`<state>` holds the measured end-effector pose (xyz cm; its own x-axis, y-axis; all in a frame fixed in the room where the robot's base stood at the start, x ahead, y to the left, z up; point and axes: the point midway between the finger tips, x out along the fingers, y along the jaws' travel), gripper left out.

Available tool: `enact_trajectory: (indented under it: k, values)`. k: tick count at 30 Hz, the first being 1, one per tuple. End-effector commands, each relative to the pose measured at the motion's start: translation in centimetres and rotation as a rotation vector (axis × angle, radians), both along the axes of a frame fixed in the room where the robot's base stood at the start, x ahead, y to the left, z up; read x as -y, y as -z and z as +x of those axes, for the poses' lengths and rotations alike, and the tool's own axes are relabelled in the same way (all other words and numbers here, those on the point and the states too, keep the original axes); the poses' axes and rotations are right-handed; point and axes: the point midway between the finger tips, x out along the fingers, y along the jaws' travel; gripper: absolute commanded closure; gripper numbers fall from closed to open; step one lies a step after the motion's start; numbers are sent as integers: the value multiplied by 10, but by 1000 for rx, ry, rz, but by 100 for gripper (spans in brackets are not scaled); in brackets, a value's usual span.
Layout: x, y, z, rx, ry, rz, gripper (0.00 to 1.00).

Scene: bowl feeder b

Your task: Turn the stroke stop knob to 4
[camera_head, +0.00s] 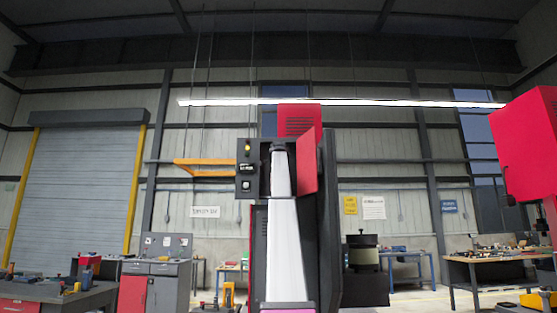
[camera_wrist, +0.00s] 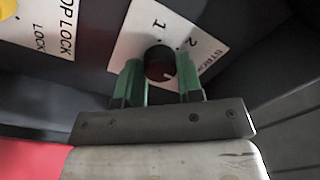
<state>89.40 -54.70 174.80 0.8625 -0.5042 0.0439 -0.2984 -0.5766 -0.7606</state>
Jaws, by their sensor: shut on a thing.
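In the wrist view, the stroke stop knob (camera_wrist: 159,60) is a round dark knob on a white label plate (camera_wrist: 128,42). The plate shows the numbers 1 and 2 and part of the word STROKE; any other numbers are hidden or out of view. A small pale mark shows low on the knob's face, but I cannot tell which number it points to. My gripper (camera_wrist: 158,72) has one green finger on each side of the knob and is shut on it. In the head view my white arm reaches up to the machine, and the knob cannot be made out.
A second white plate (camera_wrist: 48,30) with the words LOCK and a yellow part (camera_wrist: 8,8) sits at the upper left of the wrist view. In the head view, a dark control box (camera_head: 247,172) and a red panel (camera_head: 306,160) flank my arm.

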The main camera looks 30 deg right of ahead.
Motion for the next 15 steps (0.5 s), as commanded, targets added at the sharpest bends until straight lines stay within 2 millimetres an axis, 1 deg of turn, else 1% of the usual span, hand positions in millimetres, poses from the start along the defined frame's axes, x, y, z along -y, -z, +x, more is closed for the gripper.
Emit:
enact_trajectory:
  k: [15]
  values:
    - [0,0,0,256,1,417,90]
